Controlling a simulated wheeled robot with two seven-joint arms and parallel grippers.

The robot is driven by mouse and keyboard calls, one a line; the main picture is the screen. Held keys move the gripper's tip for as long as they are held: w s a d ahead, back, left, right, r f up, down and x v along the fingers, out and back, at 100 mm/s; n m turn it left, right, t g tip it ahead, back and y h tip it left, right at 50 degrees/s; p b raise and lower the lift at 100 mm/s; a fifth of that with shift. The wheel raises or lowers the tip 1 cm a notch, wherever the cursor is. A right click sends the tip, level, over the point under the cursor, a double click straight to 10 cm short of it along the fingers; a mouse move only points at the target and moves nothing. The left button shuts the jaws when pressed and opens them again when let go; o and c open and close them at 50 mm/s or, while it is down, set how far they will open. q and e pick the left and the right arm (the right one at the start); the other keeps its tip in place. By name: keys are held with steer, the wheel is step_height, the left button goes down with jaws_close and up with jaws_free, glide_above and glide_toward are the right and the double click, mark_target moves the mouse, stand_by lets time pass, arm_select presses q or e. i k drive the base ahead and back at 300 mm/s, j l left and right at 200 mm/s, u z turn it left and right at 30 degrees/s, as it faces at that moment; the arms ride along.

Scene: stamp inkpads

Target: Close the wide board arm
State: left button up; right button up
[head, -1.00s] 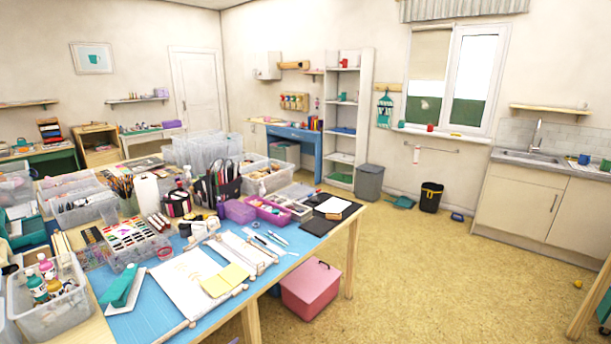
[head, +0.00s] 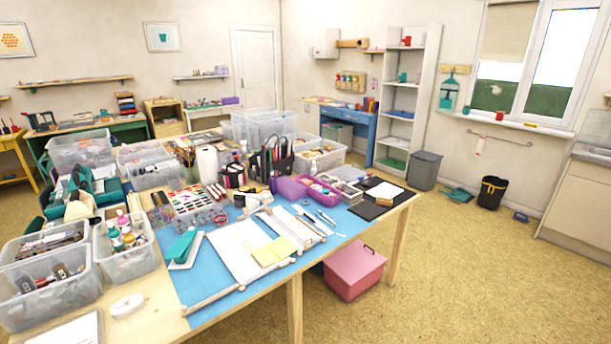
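A wide white board or sheet (head: 232,252) with pale wooden bars lies on the blue mat (head: 185,276) near the front of the table. One bar (head: 213,301) runs along its near edge. Yellow paper (head: 274,251) lies on its right part. A narrower white piece (head: 297,221) with similar bars lies just behind and to the right. I cannot tell which bar is the board arm, or how far open it stands. Neither of my grippers is in view.
The wooden table also holds a teal stapler-like tool (head: 183,246), a paint set (head: 190,200), a purple bin (head: 290,187) and a clear tub of bottles (head: 124,247). A pink box (head: 354,271) stands on the floor under the table's right end. Open floor lies to the right.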

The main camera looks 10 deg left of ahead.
mark_target(185, 312)
steer(key=i+j+u, duration=0.2)
steer(key=i, duration=0.25)
steer(key=i+j+u, duration=0.25)
steer(key=i, duration=0.15)
steer(key=i+j+u, duration=0.2)
steer(key=i, duration=0.25)
steer(key=k+j+u, duration=0.1)
steer(key=k+u, duration=0.15)
steer(key=u, duration=0.25)
